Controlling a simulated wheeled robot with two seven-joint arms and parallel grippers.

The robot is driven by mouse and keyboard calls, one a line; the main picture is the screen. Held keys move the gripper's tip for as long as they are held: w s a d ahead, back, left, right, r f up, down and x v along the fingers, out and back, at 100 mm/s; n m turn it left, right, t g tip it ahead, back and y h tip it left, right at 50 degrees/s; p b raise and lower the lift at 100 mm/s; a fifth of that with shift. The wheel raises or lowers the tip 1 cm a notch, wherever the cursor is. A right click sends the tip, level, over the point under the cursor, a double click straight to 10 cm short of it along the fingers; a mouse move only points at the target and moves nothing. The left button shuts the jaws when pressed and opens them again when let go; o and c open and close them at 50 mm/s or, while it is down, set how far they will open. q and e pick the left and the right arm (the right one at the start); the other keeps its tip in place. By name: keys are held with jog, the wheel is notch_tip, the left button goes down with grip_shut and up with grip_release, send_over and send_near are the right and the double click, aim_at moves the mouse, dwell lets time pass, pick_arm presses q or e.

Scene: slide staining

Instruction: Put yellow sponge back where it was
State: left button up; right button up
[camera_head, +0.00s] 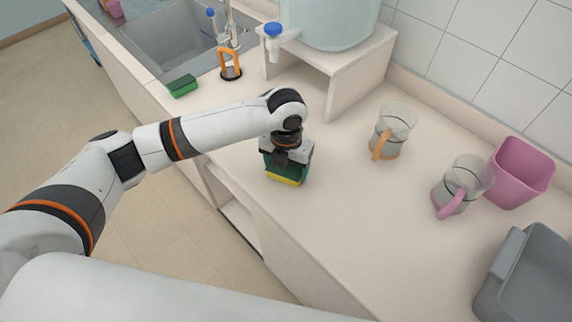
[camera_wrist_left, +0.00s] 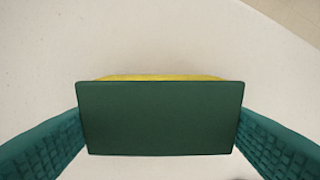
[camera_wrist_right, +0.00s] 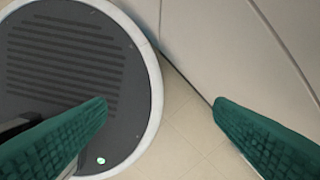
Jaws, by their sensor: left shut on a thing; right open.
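The yellow sponge (camera_head: 285,180) has a dark green top and a yellow underside. My left gripper (camera_head: 287,158) is shut on it, over the counter near its front edge. In the left wrist view the sponge (camera_wrist_left: 160,118) sits between both fingers, its green face toward the camera and a strip of yellow behind it. I cannot tell whether it touches the counter. My right gripper (camera_wrist_right: 160,105) is open and empty, seen only in the right wrist view, above the floor and my round base.
A green sponge (camera_head: 182,86) lies by the sink (camera_head: 165,45). An orange-handled item (camera_head: 230,66) stands beside the sink. A water dispenser rests on a stand (camera_head: 352,75). Two jugs (camera_head: 391,132) (camera_head: 460,185), a pink bin (camera_head: 519,172) and a grey tub (camera_head: 500,262) stand right. The counter's front middle is clear.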

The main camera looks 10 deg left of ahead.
pick_arm(q)
jog(key=shift+f, duration=0.1)
jog(key=o, duration=1)
jog(key=shift+c, duration=0.2)
notch_tip(320, 180, up, 12)
jog(key=b, duration=0.2)
